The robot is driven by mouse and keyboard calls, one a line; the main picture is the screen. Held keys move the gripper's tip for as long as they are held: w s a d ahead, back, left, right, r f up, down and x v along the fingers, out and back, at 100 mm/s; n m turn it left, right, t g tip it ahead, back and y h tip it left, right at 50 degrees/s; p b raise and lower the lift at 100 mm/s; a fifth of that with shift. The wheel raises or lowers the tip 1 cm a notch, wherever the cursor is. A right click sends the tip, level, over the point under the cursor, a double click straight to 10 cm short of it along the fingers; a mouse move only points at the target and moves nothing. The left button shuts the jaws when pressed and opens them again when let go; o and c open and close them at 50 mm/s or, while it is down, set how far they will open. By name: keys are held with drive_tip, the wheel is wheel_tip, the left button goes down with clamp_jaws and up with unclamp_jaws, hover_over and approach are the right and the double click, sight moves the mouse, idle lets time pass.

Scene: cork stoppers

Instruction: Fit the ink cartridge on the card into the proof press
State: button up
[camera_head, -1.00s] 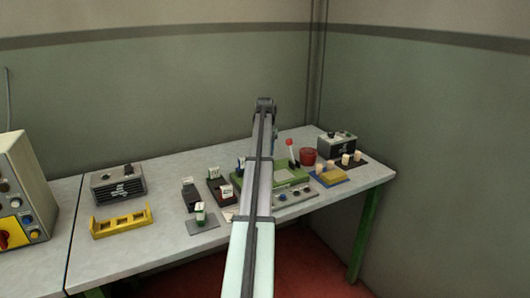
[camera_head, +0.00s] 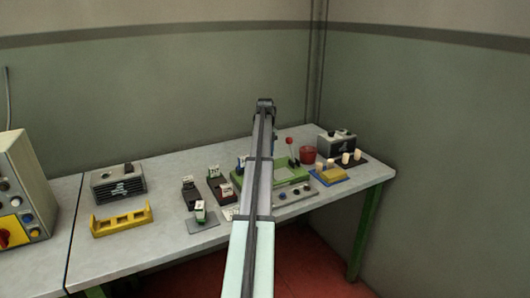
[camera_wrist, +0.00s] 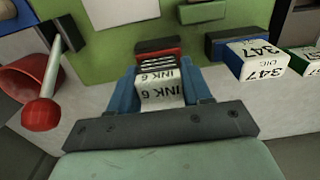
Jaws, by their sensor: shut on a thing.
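My gripper (camera_wrist: 160,92) is shut on a white-labelled cartridge reading INK 6 (camera_wrist: 162,92), its blue fingers on either side. A red and dark part (camera_wrist: 158,50) lies just beyond the cartridge; I cannot tell whether they touch or whether the cartridge is seated. The green proof press (camera_head: 288,176) stands behind and right of my arm in the head view; its green top also shows in the wrist view (camera_wrist: 95,45). A pale card (camera_head: 229,213) lies left of my arm, partly hidden. My arm hides the held cartridge in the head view.
A red-knobbed lever (camera_wrist: 42,112) and red cup (camera_head: 308,155) stand beside the press. A green-and-white block (camera_head: 200,211) stands on a grey pad.

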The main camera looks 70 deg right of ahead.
drive_tip(key=shift+f, duration=0.4)
drive_tip(key=o, duration=1.1)
wheel_tip(320, 180, up, 14)
drive_tip(key=shift+f, duration=0.1)
idle(0.7)
